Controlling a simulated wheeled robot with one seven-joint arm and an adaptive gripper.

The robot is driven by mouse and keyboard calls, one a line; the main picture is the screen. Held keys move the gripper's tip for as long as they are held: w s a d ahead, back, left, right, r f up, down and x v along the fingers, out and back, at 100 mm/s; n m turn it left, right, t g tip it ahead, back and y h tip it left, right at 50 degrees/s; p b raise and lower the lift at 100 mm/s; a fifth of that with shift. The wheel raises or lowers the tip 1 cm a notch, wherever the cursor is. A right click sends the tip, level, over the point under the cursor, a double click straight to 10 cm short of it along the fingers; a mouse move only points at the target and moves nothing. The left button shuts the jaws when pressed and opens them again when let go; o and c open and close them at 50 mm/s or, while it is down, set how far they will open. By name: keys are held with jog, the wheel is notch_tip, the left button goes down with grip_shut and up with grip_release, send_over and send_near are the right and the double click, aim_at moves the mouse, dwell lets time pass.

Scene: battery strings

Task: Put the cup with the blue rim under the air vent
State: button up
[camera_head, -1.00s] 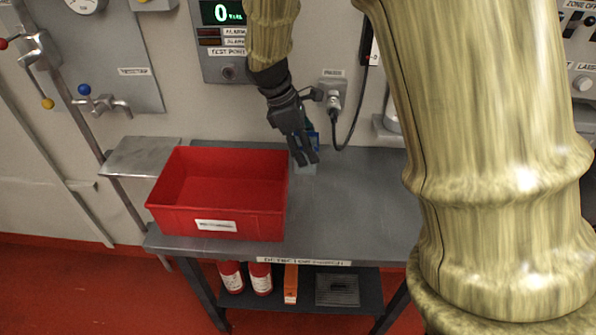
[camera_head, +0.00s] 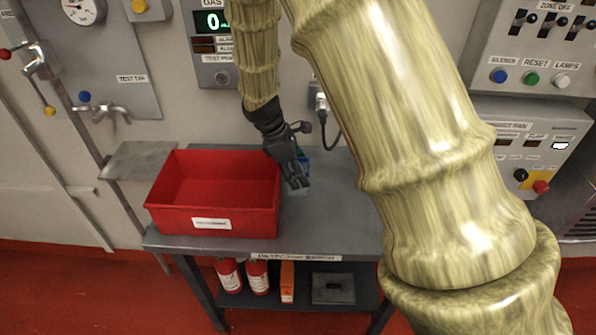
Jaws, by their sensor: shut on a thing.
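My gripper (camera_head: 298,183) is at the end of my arm, just right of the red bin, over the grey bench. It is shut on a small cup with a blue rim (camera_head: 304,159). Most of the cup is hidden behind the fingers, and I cannot tell whether it touches the bench top. A dark slatted part (camera_head: 578,226) shows at the right edge; I cannot tell whether it is the air vent.
The open red bin (camera_head: 211,222) stands on the left of the bench (camera_head: 335,215), close beside my gripper. A plug with a cable (camera_head: 322,105) is on the wall behind. A fan control box (camera_head: 530,145) is at the right. My arm hides the bench's right end.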

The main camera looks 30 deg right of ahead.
jog(key=shift+s, duration=0.25)
jog(key=o, duration=0.9)
jog(key=shift+w+f, duration=0.15)
jog(key=shift+o, duration=0.2)
